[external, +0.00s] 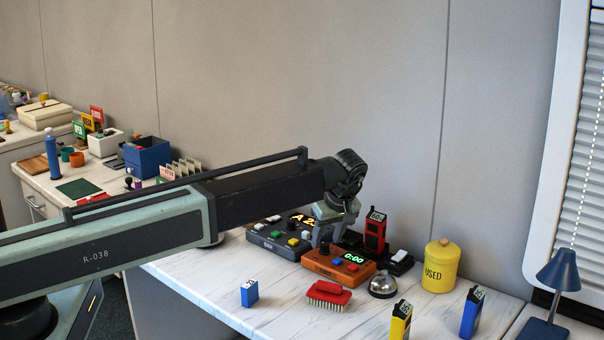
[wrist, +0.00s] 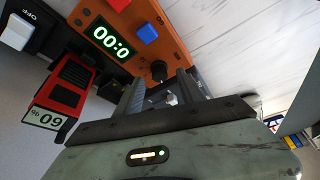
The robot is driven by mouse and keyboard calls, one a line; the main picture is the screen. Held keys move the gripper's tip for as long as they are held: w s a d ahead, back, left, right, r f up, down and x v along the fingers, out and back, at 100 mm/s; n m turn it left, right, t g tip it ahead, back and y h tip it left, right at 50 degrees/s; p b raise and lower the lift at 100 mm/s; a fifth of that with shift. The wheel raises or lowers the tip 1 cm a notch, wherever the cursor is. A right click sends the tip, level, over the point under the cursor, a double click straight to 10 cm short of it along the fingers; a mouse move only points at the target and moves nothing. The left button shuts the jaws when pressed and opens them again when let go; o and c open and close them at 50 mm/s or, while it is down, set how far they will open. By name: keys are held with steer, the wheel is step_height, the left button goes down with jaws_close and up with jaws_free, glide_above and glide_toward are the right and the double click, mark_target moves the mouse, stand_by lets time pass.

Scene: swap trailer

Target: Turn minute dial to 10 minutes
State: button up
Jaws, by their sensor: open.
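The orange timer (external: 322,265) sits on the white counter with a green display reading 0:00 (external: 354,259). It has a blue button (external: 337,262), a red button and a small black dial (wrist: 158,70), which I take for the minute dial. My gripper (wrist: 161,79) is open and points down over the dial's end of the timer. In the wrist view the dial shows at the gap between my two fingertips. I cannot tell whether either finger touches it. In the external view my gripper (external: 321,238) is above the timer's rear left part.
A grey device (external: 268,243) with coloured buttons stands left of the timer. A red-and-black device (external: 375,230) and a black switch box are behind it. A red brush (external: 328,293), a bell (external: 383,285) and a yellow canister (external: 440,268) stand close by. The counter's front left is mostly clear.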

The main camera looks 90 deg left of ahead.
steer(key=shift+b+x, duration=0.3)
steer(key=shift+x, duration=0.7)
steer(key=shift+r, duration=0.1)
jaws_close()
